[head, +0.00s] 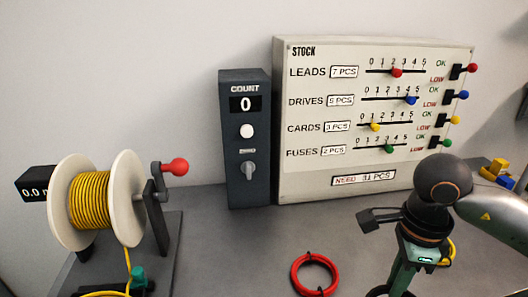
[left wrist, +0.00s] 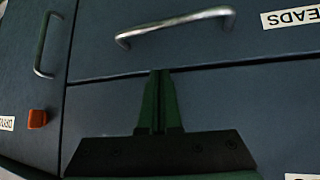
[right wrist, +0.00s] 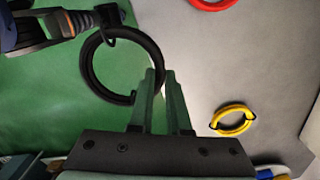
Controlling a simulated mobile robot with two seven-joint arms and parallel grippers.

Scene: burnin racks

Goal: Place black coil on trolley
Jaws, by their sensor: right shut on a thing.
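The black coil (right wrist: 88,70) is a round ring with a dark tie at its top, seen in the right wrist view over a green surface. My right gripper (right wrist: 157,75) is shut on the coil's right side. In the head view my right gripper (head: 400,284) points down at the lower right, its fingertips cut off by the frame edge. My left gripper (left wrist: 160,75) is shut and empty in front of dark blue drawers. I cannot identify a trolley for certain in these views.
A red coil (head: 314,275) and a yellow coil (right wrist: 233,121) lie on the grey bench. A cable reel (head: 90,205) stands at left, a counter box (head: 245,185) and stock board (head: 290,120) at the back. Drawer handles (left wrist: 175,27) stick out near my left gripper.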

